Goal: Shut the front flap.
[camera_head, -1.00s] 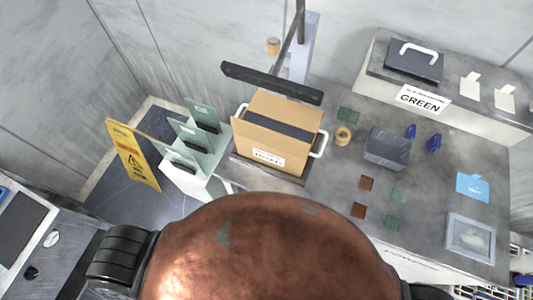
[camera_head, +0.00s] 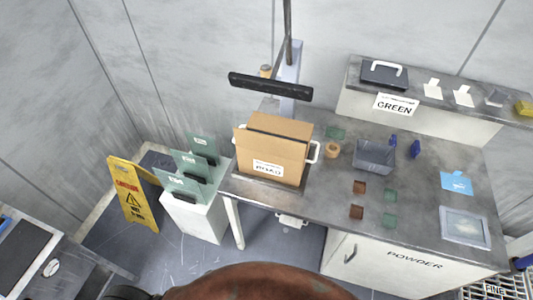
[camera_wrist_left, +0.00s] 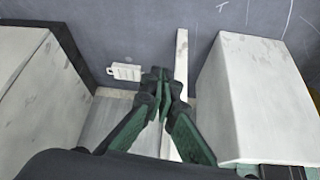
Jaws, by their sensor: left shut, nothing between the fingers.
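The cardboard box (camera_head: 268,170) stands on the left end of the grey bench in the head view, with a white label on its front. Its front flap (camera_head: 270,145) appears to stand up along the front edge, tilted, and hides the opening. The panel behind it (camera_head: 281,125) looks like another flap lying across the top. My left gripper (camera_wrist_left: 163,76) shows only in the left wrist view, with its dark green fingers shut and empty, above the floor and away from the box. My right gripper is in neither view.
A dark bar (camera_head: 270,87) hangs above and behind the box. Green plates on a white stand (camera_head: 194,218) and a yellow warning sign (camera_head: 132,198) are left of the bench. A grey bin (camera_head: 374,157) and small coloured tiles lie right of the box.

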